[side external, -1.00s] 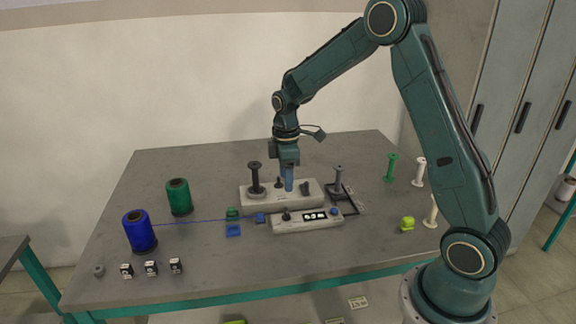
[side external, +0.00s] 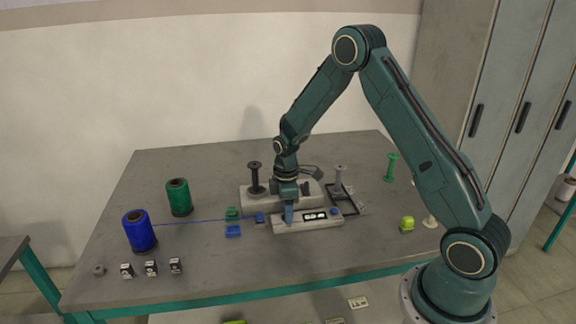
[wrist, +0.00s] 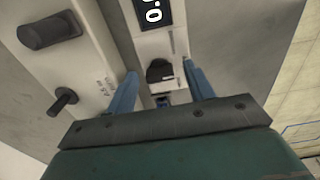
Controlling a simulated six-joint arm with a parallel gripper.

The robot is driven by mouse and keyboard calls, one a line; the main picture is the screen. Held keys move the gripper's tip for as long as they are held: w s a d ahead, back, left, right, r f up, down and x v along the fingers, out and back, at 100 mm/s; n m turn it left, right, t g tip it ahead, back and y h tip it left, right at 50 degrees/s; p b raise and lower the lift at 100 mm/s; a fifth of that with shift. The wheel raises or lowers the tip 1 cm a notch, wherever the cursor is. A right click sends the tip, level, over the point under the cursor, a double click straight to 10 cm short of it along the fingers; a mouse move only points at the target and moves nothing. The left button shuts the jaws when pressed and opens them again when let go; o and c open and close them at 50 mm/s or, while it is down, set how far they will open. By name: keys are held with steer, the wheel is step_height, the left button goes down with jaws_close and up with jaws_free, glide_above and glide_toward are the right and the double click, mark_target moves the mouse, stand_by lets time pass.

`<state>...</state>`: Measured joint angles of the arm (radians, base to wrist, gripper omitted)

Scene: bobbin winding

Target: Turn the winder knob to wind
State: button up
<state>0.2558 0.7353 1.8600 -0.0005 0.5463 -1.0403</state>
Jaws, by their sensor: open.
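The winder is a pale block (side external: 248,203) with a dark spindle spool (side external: 255,178) standing at its left end. My gripper (side external: 289,217) is down at the left part of this panel. In the wrist view, a black knob (wrist: 159,71) on the panel lies between my two blue fingers, with gaps on both sides. My gripper is open and holds nothing. In the side view the knob is hidden by my fingers.
Blue thread (side external: 195,221) runs from a large blue spool (side external: 139,232) toward the winder. A green spool (side external: 179,198), small blocks (side external: 151,268) and a green bobbin (side external: 391,167) stand around.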

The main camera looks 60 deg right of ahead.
steer(key=c, duration=1)
steer(key=shift+m, duration=0.5)
steer(key=m, duration=0.8)
steer(key=o, duration=1)
